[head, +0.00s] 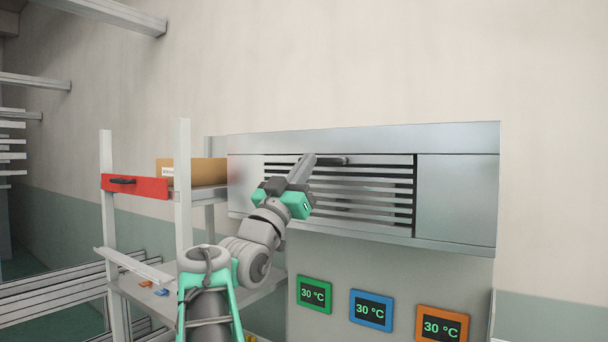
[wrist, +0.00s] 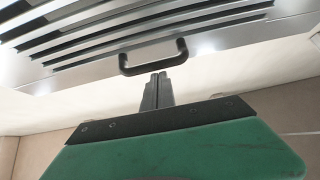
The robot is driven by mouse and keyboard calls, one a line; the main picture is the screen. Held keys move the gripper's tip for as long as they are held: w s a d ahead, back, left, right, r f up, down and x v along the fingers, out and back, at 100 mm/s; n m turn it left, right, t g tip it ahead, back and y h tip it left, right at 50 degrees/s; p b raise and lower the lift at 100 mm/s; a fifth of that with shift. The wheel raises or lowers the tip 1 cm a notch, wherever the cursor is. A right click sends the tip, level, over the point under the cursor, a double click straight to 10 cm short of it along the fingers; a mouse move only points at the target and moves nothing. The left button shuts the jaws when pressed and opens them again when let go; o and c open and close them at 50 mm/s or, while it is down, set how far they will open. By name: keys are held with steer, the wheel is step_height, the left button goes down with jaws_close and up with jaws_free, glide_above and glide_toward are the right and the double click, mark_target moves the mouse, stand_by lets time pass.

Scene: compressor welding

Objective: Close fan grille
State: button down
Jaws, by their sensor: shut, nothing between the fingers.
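The fan grille (head: 370,190) is a set of horizontal metal slats in a long silver housing in the head view. Its slats also fill the top of the wrist view (wrist: 120,30). A black bar handle (wrist: 153,57) is fixed to the grille's edge there. My gripper (wrist: 158,78) is shut with nothing between its fingers. In the wrist view its tips point at the handle's middle from just below, and I cannot tell whether they touch it. In the head view my gripper (head: 308,161) is in front of the grille's upper left part and hides some slats.
Three temperature displays reading 30 °C, green (head: 314,294), blue (head: 371,310) and orange (head: 442,324), are below the housing. At left a shelf rack holds a cardboard box (head: 208,171) and a red panel (head: 134,186) with a black handle. Right of the housing is bare wall.

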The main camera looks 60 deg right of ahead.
steer(key=w+a+f+b, duration=0.1)
steer(key=a+f+b, duration=0.4)
steer(key=a+b, duration=0.5)
steer(key=w+d+f+n+t+y+p, duration=0.1)
steer(key=w+f+n+t+y, duration=0.25)
steer(key=w+f, duration=0.4)
steer(key=w+d+f+n+t+y+p, duration=0.15)
steer(key=w+f+t+y, duration=0.35)
steer(key=f, duration=0.6)
steer(key=w+a+f+n+y, duration=0.2)
steer(key=w+a+f+y, duration=0.15)
steer(key=f, duration=0.65)
steer(key=w+a+f+n+y, duration=0.25)
steer(key=a+f+y, duration=0.25)
steer(key=f, duration=0.5)
steer(key=s+a+f+n+g+y, duration=0.1)
steer(key=s+a+f+n+y, duration=0.15)
steer(key=a+f, duration=0.55)
steer(key=s+a+f+n+g+y, duration=0.1)
steer(key=s+a+f+y, duration=0.2)
steer(key=a+f, duration=0.45)
steer(key=s+a+f+n+y, duration=0.1)
steer(key=s+a+f+n, duration=0.1)
steer(key=a, duration=0.6)
steer(key=s+a+f+n+y, duration=0.2)
steer(key=s+a+f+n, duration=0.1)
steer(key=a, duration=0.6)
steer(key=shift+s+f+n+g, duration=0.4)
steer(key=shift+s+n, duration=0.3)
steer(key=shift+s, duration=0.45)
